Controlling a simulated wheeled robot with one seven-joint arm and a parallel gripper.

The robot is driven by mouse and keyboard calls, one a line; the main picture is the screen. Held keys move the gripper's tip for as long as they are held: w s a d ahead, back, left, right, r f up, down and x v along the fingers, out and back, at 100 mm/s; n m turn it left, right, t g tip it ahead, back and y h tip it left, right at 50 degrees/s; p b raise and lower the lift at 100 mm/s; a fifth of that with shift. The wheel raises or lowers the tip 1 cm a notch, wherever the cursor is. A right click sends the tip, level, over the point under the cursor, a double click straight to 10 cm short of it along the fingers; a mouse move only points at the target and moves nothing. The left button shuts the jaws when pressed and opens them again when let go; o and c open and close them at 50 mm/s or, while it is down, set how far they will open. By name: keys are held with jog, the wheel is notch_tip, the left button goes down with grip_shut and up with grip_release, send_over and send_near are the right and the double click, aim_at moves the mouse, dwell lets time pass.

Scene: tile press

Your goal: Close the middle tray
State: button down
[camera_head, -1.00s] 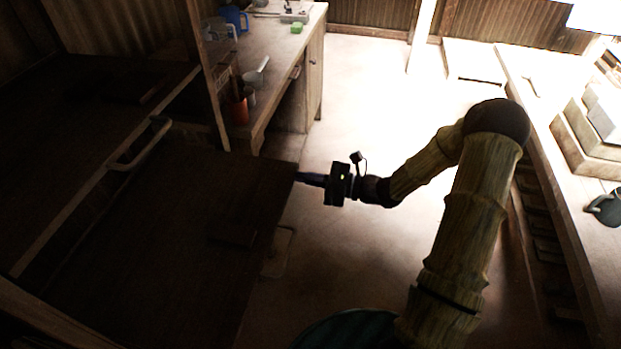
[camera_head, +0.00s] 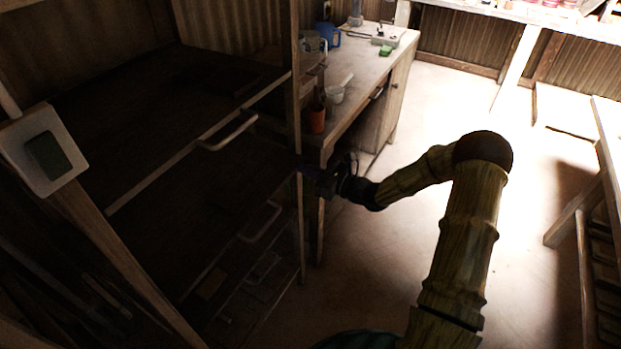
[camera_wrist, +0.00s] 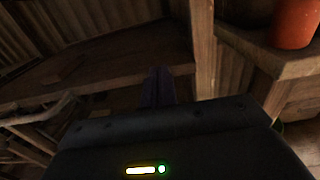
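The middle tray (camera_head: 215,215) is a dark flat board in the wooden rack, under the top tray (camera_head: 150,120). Its pale loop handle (camera_head: 262,222) shows on its front edge. That edge lies near the line of the rack posts; I cannot tell whether it is fully in. My gripper (camera_head: 312,172) is beside the rack's right post (camera_head: 299,215), near the tray's right end. Contact is too dark to judge. In the wrist view the dark fingers (camera_wrist: 158,88) look together with nothing between them.
The top tray has a pale handle (camera_head: 229,132). A workbench (camera_head: 350,75) with an orange cup (camera_head: 316,121) and a white cup (camera_head: 336,95) stands just behind my gripper.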

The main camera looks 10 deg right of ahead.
aim_at(294, 165)
jog(key=x, duration=0.4)
jog(key=shift+r, duration=0.1)
jog(key=shift+a+r, duration=0.15)
jog(key=shift+s+d, duration=0.15)
jog(key=shift+d, duration=0.45)
jog(key=v, duration=1.3)
jog(key=shift+s+f, duration=0.25)
jog(key=shift+w+d, duration=0.1)
jog(key=shift+w, duration=0.1)
